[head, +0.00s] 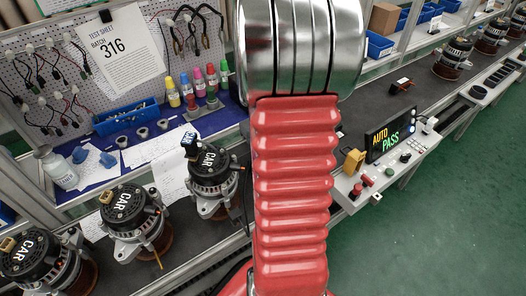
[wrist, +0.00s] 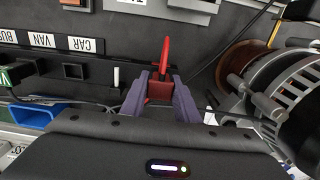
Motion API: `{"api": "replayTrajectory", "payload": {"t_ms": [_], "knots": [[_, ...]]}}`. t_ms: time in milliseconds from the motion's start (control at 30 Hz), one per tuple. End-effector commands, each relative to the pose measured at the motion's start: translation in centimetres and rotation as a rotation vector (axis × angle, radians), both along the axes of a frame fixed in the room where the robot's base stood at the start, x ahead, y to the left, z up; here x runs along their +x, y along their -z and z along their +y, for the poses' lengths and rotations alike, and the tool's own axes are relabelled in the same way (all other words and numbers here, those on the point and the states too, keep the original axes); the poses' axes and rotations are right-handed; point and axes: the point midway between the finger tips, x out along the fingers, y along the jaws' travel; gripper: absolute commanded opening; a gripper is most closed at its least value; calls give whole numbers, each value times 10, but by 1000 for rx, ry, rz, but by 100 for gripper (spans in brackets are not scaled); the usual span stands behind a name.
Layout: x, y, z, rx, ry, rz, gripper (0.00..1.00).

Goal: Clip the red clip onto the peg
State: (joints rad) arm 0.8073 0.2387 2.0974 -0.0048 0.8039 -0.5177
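In the wrist view the red clip (wrist: 160,88) sits between the two purple fingers of my gripper (wrist: 160,100). The fingers appear to press on its block-shaped body from both sides. A narrow red part of the clip points away from my gripper, towards the dark surface. A small white upright piece (wrist: 116,77) stands to the left of the clip, apart from it; I cannot tell whether it is the peg. In the head view my red arm covers the middle and hides my gripper and the clip.
CAR, VAN and BUS labels (wrist: 52,41) and a blue bin (wrist: 34,114) are left. The head view shows several alternators (head: 130,212) and a control box (head: 385,160).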

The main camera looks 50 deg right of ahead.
Motion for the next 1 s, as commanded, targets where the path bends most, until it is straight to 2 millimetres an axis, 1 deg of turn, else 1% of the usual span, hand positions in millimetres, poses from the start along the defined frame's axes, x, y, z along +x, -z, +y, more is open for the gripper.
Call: {"api": "replayTrajectory", "payload": {"t_ms": [33, 267, 533, 633, 767, 867, 1000], "knots": [[0, 0, 0, 0, 0, 0, 32], [0, 0, 0, 0, 0, 0, 48], [0, -1, 0, 0, 0, 0, 48], [0, -5, 0, -2, 0, -2, 48], [1, -16, -1, -3, 0, -2, 48], [1, -31, -1, -3, 0, -3, 48], [1, -55, -1, -3, 0, -3, 48]]}}
